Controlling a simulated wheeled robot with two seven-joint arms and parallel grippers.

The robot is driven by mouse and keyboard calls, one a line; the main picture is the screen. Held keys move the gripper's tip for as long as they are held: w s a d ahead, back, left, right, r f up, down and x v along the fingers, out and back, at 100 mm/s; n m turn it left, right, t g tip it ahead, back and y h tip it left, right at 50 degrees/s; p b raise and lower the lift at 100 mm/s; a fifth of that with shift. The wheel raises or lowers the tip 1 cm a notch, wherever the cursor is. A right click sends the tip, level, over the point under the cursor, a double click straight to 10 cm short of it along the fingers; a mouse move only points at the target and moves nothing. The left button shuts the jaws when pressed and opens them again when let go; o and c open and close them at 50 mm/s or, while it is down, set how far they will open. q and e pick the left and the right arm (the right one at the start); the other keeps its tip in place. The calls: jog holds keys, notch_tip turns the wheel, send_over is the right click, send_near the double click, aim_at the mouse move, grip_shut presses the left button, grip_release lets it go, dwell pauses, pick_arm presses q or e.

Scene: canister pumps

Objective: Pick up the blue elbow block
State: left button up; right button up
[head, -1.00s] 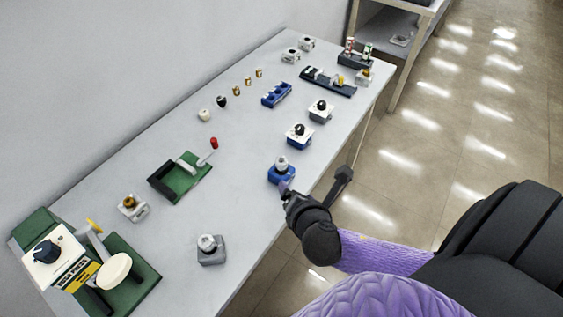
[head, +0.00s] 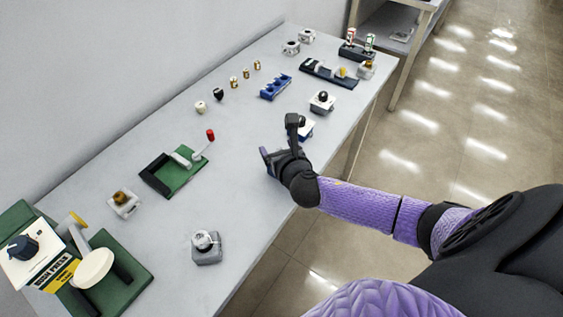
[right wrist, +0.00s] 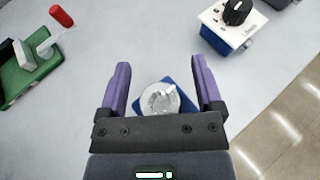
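The blue elbow block, a blue base with a silver-white fitting on top, shows in the right wrist view (right wrist: 163,99) low between the two purple fingers. In the head view it is mostly hidden behind my right gripper (head: 279,140). My right gripper (right wrist: 160,66) is open, with one finger on each side of the block in the right wrist view. I see a gap between fingers and fitting; I cannot tell whether the fingers touch the base. My left gripper is not in view.
A blue block with a white top and black knob (right wrist: 234,20) stands close by. A green fixture with a red-tipped handle (head: 185,173) lies to the left, and a grey elbow block (head: 207,247) nearer the front. The white table's (head: 235,195) edge is close on the right.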

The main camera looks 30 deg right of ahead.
grip_shut()
